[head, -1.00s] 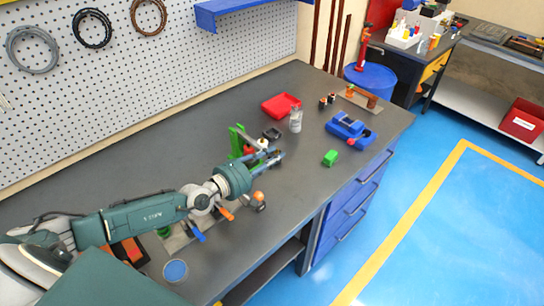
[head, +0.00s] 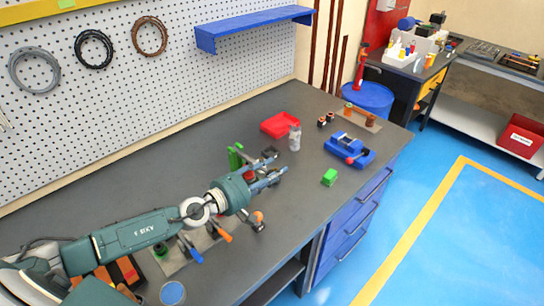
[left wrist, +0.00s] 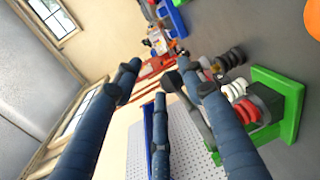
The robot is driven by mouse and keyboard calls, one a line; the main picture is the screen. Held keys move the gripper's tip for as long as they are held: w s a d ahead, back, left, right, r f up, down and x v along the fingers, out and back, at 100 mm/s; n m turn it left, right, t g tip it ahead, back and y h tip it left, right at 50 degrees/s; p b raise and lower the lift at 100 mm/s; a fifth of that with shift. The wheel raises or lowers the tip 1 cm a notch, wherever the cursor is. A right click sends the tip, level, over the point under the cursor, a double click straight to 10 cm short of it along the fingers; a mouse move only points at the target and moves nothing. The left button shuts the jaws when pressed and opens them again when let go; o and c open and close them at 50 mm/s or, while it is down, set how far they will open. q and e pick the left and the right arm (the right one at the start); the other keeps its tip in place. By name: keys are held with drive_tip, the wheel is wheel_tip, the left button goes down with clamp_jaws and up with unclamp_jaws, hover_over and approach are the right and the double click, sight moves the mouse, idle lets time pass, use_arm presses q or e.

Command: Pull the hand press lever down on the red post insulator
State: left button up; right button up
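The green hand press (head: 236,157) stands upright on the bench, partly behind my left gripper (head: 272,179). In the left wrist view its green frame (left wrist: 283,88) is at the right, with a red post insulator (left wrist: 248,110) beside a white one (left wrist: 235,92) and a dark one (left wrist: 231,58). A grey bar with a dark round end, which looks like the press lever (left wrist: 190,108), runs between my left gripper's (left wrist: 158,82) blue fingers. The fingers are spread; I see no grip on the bar, and contact is unclear. My right gripper is not in view.
Bare bench lies towards the pegboard.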

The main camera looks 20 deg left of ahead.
use_arm(q)
drive_tip(key=shift+d+r, duration=0.1)
drive_tip(key=shift+r, duration=3.4)
drive_tip(key=b+v, duration=1)
drive_tip(key=v, duration=0.2)
drive_tip(key=shift+a, duration=0.4)
drive_tip(key=shift+f, duration=0.1)
drive_tip(key=shift+s+b, duration=0.1)
drive_tip(key=shift+b, duration=0.25)
